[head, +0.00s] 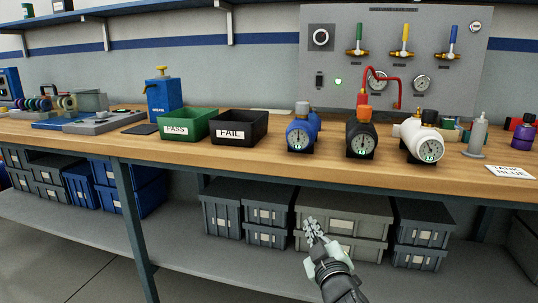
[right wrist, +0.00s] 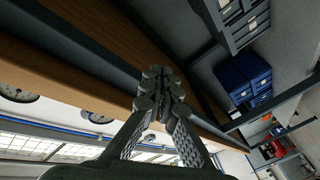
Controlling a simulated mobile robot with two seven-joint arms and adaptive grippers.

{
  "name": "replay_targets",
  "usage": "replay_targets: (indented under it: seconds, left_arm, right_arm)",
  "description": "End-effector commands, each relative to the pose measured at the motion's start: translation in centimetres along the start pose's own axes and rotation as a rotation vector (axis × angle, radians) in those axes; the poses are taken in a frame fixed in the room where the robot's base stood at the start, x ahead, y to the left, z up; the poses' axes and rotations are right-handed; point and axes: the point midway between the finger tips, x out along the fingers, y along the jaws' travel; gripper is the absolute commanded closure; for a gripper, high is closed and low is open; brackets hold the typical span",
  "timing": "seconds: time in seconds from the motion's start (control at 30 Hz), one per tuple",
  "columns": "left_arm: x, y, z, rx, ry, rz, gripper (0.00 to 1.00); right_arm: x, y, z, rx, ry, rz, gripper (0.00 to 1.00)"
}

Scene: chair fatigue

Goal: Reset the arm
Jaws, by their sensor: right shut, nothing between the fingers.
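My right gripper (head: 313,228) is in front of the workbench, below the tabletop edge and before the grey bins on the lower shelf. It is shut and empty. In the right wrist view its fingers (right wrist: 160,90) meet at the tips, close to the underside and edge of the bench. My right arm comes in from the bottom of the head view. My left gripper is not in either view.
The wooden workbench (head: 250,158) carries a green PASS bin (head: 188,128), a black FAIL bin (head: 232,132) and blue, black and white gauges (head: 300,138). Floor at lower left is clear.

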Motion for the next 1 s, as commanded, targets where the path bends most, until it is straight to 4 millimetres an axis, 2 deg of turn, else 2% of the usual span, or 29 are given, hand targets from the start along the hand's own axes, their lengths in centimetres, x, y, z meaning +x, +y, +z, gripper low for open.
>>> replay_targets:
  seconds: [0.03,0.1,0.17,0.2,0.27,0.3,0.37,0.4,0.5,0.6,0.73,0.83,1.0]
  left_arm:
    - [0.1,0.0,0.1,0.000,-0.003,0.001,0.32]
    - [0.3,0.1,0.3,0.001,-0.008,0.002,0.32]
    - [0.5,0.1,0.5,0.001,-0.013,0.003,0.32]
    - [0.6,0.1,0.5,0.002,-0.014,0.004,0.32]
    - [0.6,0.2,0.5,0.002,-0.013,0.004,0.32]
    - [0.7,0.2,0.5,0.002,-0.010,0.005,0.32]
    - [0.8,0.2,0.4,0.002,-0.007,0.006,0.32]
    - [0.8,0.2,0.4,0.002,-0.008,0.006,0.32]
    - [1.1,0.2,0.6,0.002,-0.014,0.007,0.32]
    - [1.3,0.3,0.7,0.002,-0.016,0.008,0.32]
    - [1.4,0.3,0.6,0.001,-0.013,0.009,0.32]
    - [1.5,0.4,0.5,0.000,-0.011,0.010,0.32]
    - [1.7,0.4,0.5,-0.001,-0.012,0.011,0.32]
  right_arm:
    - [-1.7,-0.6,3.9,0.043,-0.103,-0.013,1.00]
    - [-4.1,-1.3,8.6,0.096,-0.239,-0.028,1.00]
    - [-6.5,-2.0,12.5,0.136,-0.353,-0.046,1.00]
    - [-8.3,-2.6,15.0,0.162,-0.430,-0.059,1.00]
    - [-11.3,-3.5,18.4,0.199,-0.542,-0.082,1.00]
    - [-13.5,-4.1,20.5,0.222,-0.617,-0.098,1.00]
    - [-16.9,-5.0,23.4,0.255,-0.726,-0.124,1.00]
    - [-19.4,-5.6,25.2,0.275,-0.800,-0.144,1.00]
    - [-25.5,-7.0,28.8,0.323,-0.970,-0.195,1.00]
    - [-31.1,-8.1,31.1,0.360,-1.112,-0.243,1.00]
    - [-36.1,-8.9,32.5,0.390,-1.233,-0.291,1.00]
    - [-38.0,-9.2,32.9,0.403,-1.279,-0.310,1.00]
    - [-38.6,-9.3,33.0,0.407,-1.294,-0.316,1.00]
